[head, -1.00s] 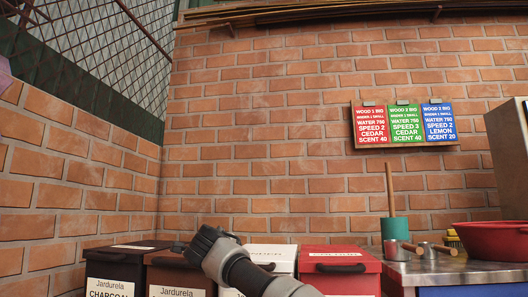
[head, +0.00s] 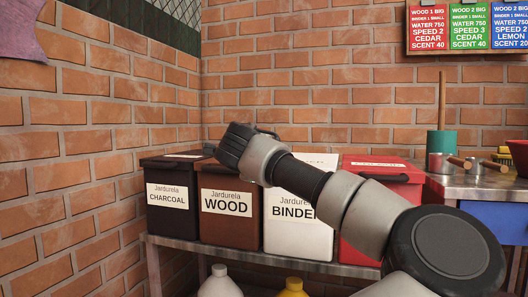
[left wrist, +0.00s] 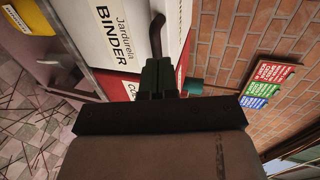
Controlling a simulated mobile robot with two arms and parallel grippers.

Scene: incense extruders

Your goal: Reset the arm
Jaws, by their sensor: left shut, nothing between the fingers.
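My left gripper (left wrist: 158,68) shows in the left wrist view with its dark fingers together and nothing between them. In the head view one arm of mine comes in from the lower right. Its dark gripper end (head: 235,146) is in front of the tops of the wood and binder bins; I cannot make out its fingertips there, and I take it to be the left arm. My other gripper is not seen.
Charcoal (head: 167,220), wood (head: 228,232), binder (head: 290,235) and red (head: 385,190) bins stand on a metal shelf by brick walls. Bottles (head: 219,284) sit below. A green pot (head: 442,144) and red bowl (head: 518,155) stand at the right.

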